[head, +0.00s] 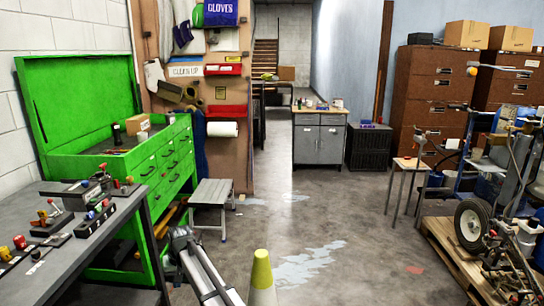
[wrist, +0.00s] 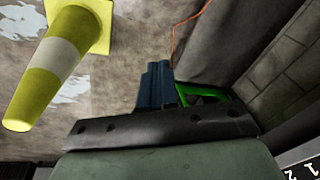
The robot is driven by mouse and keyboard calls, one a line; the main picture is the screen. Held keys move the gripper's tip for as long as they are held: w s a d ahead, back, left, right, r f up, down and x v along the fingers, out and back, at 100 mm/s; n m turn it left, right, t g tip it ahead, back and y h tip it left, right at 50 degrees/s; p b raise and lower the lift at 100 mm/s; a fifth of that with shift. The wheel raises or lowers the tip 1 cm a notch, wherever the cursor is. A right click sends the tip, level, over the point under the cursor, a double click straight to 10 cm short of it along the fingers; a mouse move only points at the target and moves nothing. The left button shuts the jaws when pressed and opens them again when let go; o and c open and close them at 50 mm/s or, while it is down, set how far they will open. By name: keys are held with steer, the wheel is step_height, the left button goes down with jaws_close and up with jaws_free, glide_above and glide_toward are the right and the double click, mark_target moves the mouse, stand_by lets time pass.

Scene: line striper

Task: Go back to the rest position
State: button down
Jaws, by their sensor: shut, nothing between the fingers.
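My gripper (wrist: 158,72) shows in the wrist view as dark blue fingers standing up from a dark bar. The fingers are close together, with nothing held between them. A yellow cone with a white band (wrist: 52,65) lies to the left of the fingers in that view, apart from them. In the head view the cone (head: 262,275) stands at the bottom middle, partly cut off by the frame edge. A long grey shape with black parts rises to its left; I cannot tell whether it is my arm.
A green tool chest (head: 165,165) and a dark workbench (head: 90,255) with small tools stand left. A grey step stool (head: 211,197) stands beside the chest. A wheeled machine (head: 472,222) sits on a pallet (head: 440,247) at right. The middle floor is clear, with pale paint patches.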

steer(key=s+d+f+m, duration=0.1)
steer(key=d+f, duration=0.3)
steer(key=d, duration=0.6)
steer(key=s+d+f+m+h, duration=0.1)
steer(key=d+f, duration=0.2)
steer(key=d, duration=0.7)
steer(key=s+d+f+m, duration=0.1)
steer(key=d+f, duration=0.3)
steer(key=d, duration=0.6)
steer(key=s+d+f+m+h, duration=0.1)
steer(key=s+d+f, duration=0.1)
steer(key=s+d, duration=0.35)
steer(key=s+d+f+m, duration=0.1)
steer(key=s+d+f, duration=0.15)
steer(key=d, duration=0.65)
steer(key=s+d+f+m+h, duration=0.1)
steer(key=s+d, duration=0.4)
steer(key=d, duration=0.3)
steer(key=s+f+g, duration=0.3)
steer(key=s+f, duration=0.7)
steer(key=s, duration=0.5)
steer(key=s+f+g, duration=0.4)
steer(key=s+f, duration=0.6)
steer(key=s, duration=0.5)
steer(key=shift+s+d+f, duration=0.2)
steer(key=shift+s+f, duration=0.15)
steer(key=shift+f, duration=0.05)
steer(key=c, duration=1.8)
jaws_free()
